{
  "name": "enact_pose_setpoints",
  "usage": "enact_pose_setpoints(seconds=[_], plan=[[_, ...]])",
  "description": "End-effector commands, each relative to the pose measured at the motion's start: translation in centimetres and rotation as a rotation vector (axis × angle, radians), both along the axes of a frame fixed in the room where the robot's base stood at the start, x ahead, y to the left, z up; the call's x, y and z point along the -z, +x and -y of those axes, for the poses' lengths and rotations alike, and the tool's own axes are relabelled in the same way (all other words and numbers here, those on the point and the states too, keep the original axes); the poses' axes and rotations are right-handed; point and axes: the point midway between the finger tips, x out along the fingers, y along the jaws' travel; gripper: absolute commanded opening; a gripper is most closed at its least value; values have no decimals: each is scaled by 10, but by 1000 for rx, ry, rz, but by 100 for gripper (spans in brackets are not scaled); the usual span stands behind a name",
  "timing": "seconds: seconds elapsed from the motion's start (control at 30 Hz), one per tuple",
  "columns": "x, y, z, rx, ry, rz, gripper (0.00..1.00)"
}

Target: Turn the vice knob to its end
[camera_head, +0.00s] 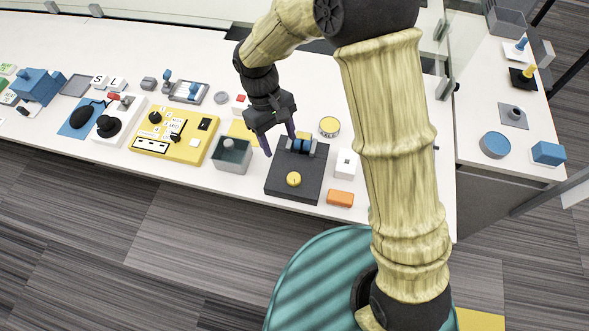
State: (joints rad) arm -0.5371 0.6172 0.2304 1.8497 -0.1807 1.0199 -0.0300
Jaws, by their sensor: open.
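The vice seems to be the dark square base (279,188) near the front edge of the white table, with a grey and blue jaw part (306,144) at its back. A round yellow knob (293,179) with a small dark mark sits on the front of this base. My gripper (279,143) is open, its two purple-tipped fingers spread and pointing down. It appears above the back left of the base, apart from the knob. Its left finger is near the base's left edge in the picture. Nothing shows between the fingers.
A grey open box (217,164) with a round-topped item stands left of the base. A white block (346,172), an orange block (340,198) and a yellow-topped round tin (329,126) stand right. A yellow panel (151,143) lies farther left. My arm hides some table.

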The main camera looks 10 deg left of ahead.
Motion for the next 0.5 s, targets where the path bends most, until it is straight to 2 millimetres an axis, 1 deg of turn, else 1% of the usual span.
enact_pose_setpoints(seconds=[0.03,0.07,0.1,0.17,0.2,0.27,0.3,0.4,0.5], plan=[[-3,3,14,180,13,-3,58],[-3,3,20,296,20,-5,58],[-3,5,29,453,25,-9,58],[-4,7,41,688,30,-15,58],[-4,10,49,848,30,-21,58],[-6,14,62,1087,23,-31,58],[-6,17,70,1240,16,-40,58],[-8,23,87,1556,-7,-61,58],[-8,27,96,1740,-25,-76,58]])
